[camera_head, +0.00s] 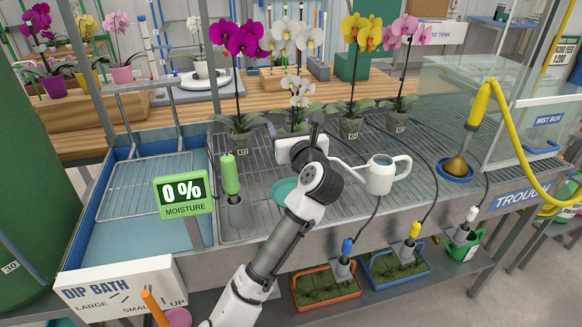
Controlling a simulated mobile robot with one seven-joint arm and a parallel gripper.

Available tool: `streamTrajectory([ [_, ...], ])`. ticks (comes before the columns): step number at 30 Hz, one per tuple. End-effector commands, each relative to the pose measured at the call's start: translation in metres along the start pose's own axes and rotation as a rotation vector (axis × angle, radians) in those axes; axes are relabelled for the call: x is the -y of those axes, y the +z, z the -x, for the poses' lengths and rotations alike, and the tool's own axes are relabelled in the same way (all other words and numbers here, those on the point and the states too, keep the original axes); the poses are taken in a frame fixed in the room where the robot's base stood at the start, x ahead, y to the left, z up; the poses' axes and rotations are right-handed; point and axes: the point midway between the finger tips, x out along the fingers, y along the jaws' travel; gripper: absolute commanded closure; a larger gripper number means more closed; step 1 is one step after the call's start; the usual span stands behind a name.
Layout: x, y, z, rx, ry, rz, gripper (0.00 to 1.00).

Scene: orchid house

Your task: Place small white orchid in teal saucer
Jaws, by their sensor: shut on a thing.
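The small white orchid (299,89) stands upright at the middle of the trough, with small white blooms on a short stem. My gripper (294,130) is shut on it, low down at the pot, and hides the pot. I cannot tell whether the pot touches the grate. The teal saucer (283,188) lies on the grate nearer to me, left of my wrist. My arm covers its right part. The part of it that shows is empty.
Purple (242,40), yellow (361,33) and pink (405,30) orchids stand along the trough's back, with a larger white one (290,36) behind the small one. A white watering can (381,175) stands right of my wrist. A green-handled probe (231,175) stands left of the saucer.

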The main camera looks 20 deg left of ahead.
Motion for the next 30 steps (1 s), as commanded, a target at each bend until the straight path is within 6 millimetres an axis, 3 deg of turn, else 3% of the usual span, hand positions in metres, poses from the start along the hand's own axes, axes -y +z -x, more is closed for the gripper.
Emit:
streamTrajectory([
  [3, -0.001, -0.033, 0.000, -0.005, 0.002, 0.002, 0.66],
  [9, -0.001, -0.065, 0.000, -0.001, 0.002, 0.002, 0.66],
  [14, -0.001, -0.074, 0.000, 0.001, 0.002, 0.001, 0.66],
  [22, -0.001, -0.108, 0.000, 0.000, 0.001, 0.002, 0.66],
  [30, 0.000, -0.109, 0.000, 0.002, 0.000, 0.001, 0.66],
])
